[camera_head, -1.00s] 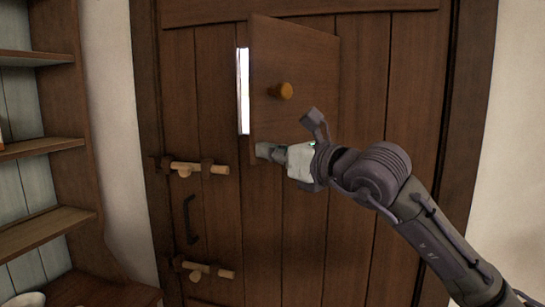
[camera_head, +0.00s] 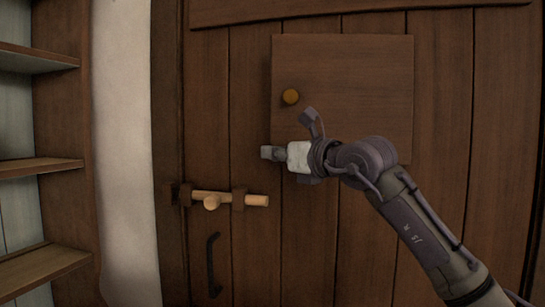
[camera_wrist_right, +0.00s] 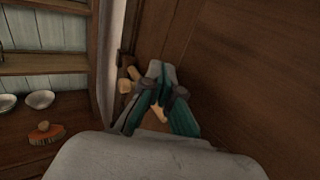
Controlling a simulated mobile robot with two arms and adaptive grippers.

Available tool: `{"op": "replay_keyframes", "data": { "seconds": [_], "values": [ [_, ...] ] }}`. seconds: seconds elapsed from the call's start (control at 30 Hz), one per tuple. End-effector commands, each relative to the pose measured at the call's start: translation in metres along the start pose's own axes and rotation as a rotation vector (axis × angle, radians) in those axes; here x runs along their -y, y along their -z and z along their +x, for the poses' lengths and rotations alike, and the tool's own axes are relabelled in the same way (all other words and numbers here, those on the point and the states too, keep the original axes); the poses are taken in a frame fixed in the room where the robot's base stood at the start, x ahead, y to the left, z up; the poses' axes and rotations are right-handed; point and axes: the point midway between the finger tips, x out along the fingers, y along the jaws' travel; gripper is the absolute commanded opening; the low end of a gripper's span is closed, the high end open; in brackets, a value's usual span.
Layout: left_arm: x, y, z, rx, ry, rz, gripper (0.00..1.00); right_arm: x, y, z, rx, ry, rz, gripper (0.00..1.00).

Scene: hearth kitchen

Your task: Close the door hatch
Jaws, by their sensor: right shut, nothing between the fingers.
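My right gripper (camera_head: 268,153) is at the lower left corner of the hatch, below the knob, and covers part of the bottom edge. In the right wrist view its fingers (camera_wrist_right: 156,68) meet at the tips, shut with nothing between them. Whether the gripper touches the panel I cannot tell. My left gripper is out of view.
A wooden sliding bolt (camera_head: 225,199) and a dark handle (camera_head: 213,265) are on the door below the gripper. Shelves (camera_head: 40,165) stand at the left. The right wrist view shows bowls (camera_wrist_right: 40,99) and a brush (camera_wrist_right: 45,133) on a wooden surface.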

Motion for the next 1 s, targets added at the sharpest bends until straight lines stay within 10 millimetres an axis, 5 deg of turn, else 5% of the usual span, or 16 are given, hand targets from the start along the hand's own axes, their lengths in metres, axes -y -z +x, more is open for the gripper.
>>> {"op": "replay_keyframes", "data": {
  "seconds": [0.4,1.0],
  "values": [
    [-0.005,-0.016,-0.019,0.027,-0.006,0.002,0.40,0.043,-0.001,0.042,-0.001,0.089,0.000,0.00],
    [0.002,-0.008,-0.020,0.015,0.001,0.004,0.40,0.053,0.000,0.048,0.000,0.133,0.000,0.00]
  ]
}}
